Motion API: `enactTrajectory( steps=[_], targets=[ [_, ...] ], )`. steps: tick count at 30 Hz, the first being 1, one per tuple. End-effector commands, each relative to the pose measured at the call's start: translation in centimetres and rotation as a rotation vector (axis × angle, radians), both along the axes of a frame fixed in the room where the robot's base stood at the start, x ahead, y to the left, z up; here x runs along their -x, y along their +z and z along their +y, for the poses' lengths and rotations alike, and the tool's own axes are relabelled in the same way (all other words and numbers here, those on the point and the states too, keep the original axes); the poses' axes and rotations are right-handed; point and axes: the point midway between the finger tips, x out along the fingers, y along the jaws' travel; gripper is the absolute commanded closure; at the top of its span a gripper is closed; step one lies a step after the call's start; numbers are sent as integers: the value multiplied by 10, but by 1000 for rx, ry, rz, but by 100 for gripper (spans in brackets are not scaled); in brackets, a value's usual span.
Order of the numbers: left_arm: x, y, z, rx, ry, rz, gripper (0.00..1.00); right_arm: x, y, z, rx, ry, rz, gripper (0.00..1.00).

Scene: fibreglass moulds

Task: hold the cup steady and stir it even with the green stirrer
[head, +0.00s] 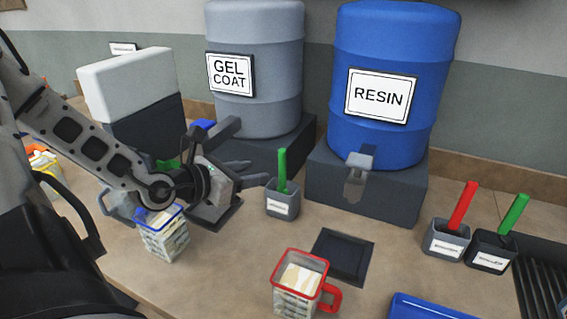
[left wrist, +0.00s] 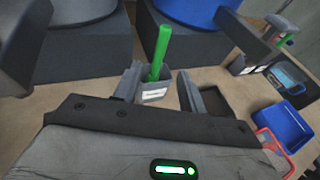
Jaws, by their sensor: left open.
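A green stirrer (head: 282,168) stands upright in a small grey holder (head: 283,204) in front of the tanks. My left gripper (head: 258,172) is open and empty, just left of this stirrer. In the left wrist view the stirrer (left wrist: 160,52) shows between the two fingers and beyond them; I cannot tell whether they touch it. A clear cup with a red rim and handle (head: 298,285) holds pale contents at the front. A blue-rimmed cup (head: 165,240) stands below my left forearm. Another green stirrer (head: 514,213) leans in a dark holder at the right. My right gripper is out of view.
The gel coat tank (head: 258,105) and blue resin tank (head: 385,140) stand behind on dark stands. A tap (head: 358,172) juts from the resin tank. A dark square pad (head: 343,256) lies behind the red-rimmed cup. A red stirrer (head: 462,205) and a blue tray (head: 425,308) are at right.

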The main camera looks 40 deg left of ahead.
Motion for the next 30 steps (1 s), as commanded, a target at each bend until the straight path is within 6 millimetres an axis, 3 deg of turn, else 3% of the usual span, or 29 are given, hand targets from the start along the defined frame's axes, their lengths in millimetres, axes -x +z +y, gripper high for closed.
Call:
enactTrajectory(
  steps=[9, 15, 16, 23, 30],
  targets=[
    [-60, -21, -5, 9, 4, 0, 59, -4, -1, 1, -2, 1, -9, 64],
    [-87, -30, -7, 12, 5, -3, 59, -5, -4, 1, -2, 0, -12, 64],
    [-88, -36, -6, 5, 7, 0, 59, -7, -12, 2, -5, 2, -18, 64],
    [-102, -38, -7, -2, 7, 1, 59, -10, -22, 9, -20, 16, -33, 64],
    [-108, -35, -9, 1, 0, 0, 59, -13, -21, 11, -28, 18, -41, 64]
  ],
)
